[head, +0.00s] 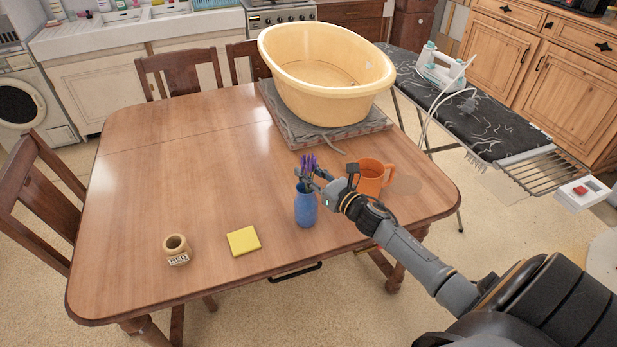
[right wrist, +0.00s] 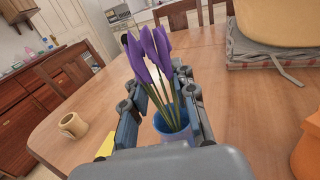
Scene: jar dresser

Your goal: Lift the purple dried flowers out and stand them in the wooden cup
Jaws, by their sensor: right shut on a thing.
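The purple dried flowers (head: 308,166) stand in a blue vase (head: 306,207) on the wooden table. In the right wrist view the purple heads (right wrist: 150,50) rise above the fingers, and the green stems run down into the vase mouth (right wrist: 172,128). My right gripper (head: 308,178) is at the vase top, shut on the flowers, with its fingers on either side of the stems. The wooden cup (head: 176,250) stands upright and open at the front left of the table; it also shows in the right wrist view (right wrist: 73,125). My left gripper is not in view.
A yellow square pad (head: 243,241) lies between the cup and vase. An orange mug (head: 372,178) stands just right of my gripper.

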